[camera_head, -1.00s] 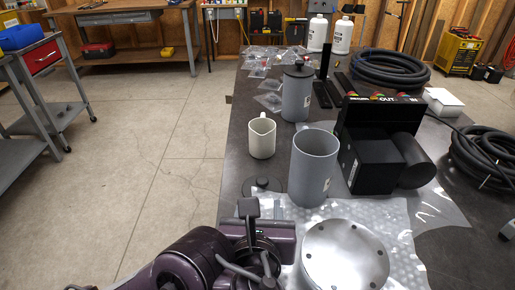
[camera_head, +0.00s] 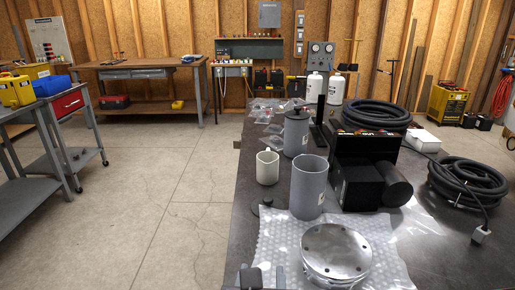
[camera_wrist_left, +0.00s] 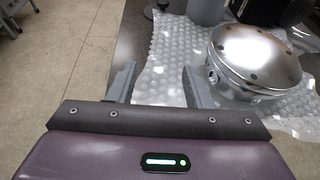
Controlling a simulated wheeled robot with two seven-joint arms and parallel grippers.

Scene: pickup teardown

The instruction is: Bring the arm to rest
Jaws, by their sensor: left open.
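My left gripper (camera_wrist_left: 158,85) shows in the left wrist view with its two grey fingers apart and nothing between them. It is over the near table edge, with bubble wrap beyond it. A silver domed metal part (camera_wrist_left: 255,58) sits just right of the right finger; I cannot tell whether they touch. My right gripper is in neither view.
On the dark table (camera_head: 440,232) stand an open grey cylinder (camera_head: 308,188), a cream mug (camera_head: 267,168), a lidded grey canister (camera_head: 296,135) and a black device (camera_head: 355,186). Coiled black hoses (camera_head: 466,178) lie at right. A grey cart (camera_head: 35,170) stands at left, with open floor (camera_head: 165,210) between.

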